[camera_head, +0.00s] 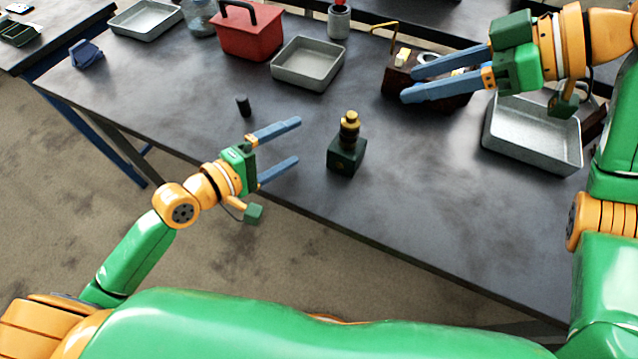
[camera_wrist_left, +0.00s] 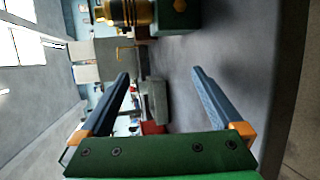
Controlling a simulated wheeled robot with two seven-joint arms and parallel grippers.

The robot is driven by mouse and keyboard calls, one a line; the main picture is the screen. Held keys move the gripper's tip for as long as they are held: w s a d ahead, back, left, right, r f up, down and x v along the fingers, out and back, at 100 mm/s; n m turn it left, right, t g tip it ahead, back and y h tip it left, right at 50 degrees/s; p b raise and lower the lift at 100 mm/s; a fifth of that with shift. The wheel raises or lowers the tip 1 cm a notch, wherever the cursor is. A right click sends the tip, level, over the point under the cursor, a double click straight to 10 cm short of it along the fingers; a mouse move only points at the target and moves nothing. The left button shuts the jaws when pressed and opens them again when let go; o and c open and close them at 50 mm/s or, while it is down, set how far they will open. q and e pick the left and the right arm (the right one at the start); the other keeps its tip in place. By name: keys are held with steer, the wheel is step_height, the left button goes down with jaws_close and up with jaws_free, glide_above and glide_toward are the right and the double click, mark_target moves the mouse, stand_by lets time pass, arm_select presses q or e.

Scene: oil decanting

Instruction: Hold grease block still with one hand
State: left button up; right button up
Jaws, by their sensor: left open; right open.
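The grease block (camera_head: 346,158), a dark green cube with a brass fitting (camera_head: 349,127) on top, stands upright on the dark table near its front edge. In the left wrist view the green block (camera_wrist_left: 178,18) and its brass fitting (camera_wrist_left: 128,12) show at the top, beyond the fingertips. My left gripper (camera_head: 298,141) is open and empty, to the left of the block, its fingers pointing toward it with a gap between. My right gripper (camera_head: 410,84) is open, up and to the right of the block, in front of a brown wooden box.
A small dark cylinder (camera_head: 243,105) stands behind my left gripper. A grey tray (camera_head: 307,64), a red toolbox (camera_head: 250,38) and the wooden box (camera_head: 398,84) stand farther back. Another grey tray (camera_head: 532,140) is at the right. The table around the block is clear.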

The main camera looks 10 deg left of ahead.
mark_target(331, 152)
arm_select(q)
steer(key=s+d+n, duration=0.1)
steer(key=n, duration=0.1)
steer(key=s+d+n+t+h, duration=0.1)
steer(key=d+n, duration=0.1)
steer(key=s+d+f+n, duration=0.1)
steer(key=d+n, duration=0.1)
steer(key=shift+d+n+t+h, duration=0.1)
steer(key=shift+n+t+h, duration=0.2)
steer(key=shift+n, duration=0.1)
steer(key=s+d+n+t+y, duration=0.1)
steer(key=n, duration=0.3)
steer(key=s+f+n+t+y, duration=0.1)
steer(key=n, duration=0.3)
steer(key=s+d+n+t+y, duration=0.1)
steer(key=n+y, duration=0.1)
steer(key=n, duration=0.2)
steer(key=shift+d+f+n, duration=0.3)
steer(key=shift+d+n, duration=0.05)
steer(key=shift+n, duration=0.05)
steer(key=shift+w+d+f+n+y, duration=0.1)
steer(key=shift+w+f+n+y, duration=0.05)
steer(key=shift+w+n+y, duration=0.2)
steer(key=x, duration=1.1)
steer(key=shift+w, duration=0.2)
jaws_close()
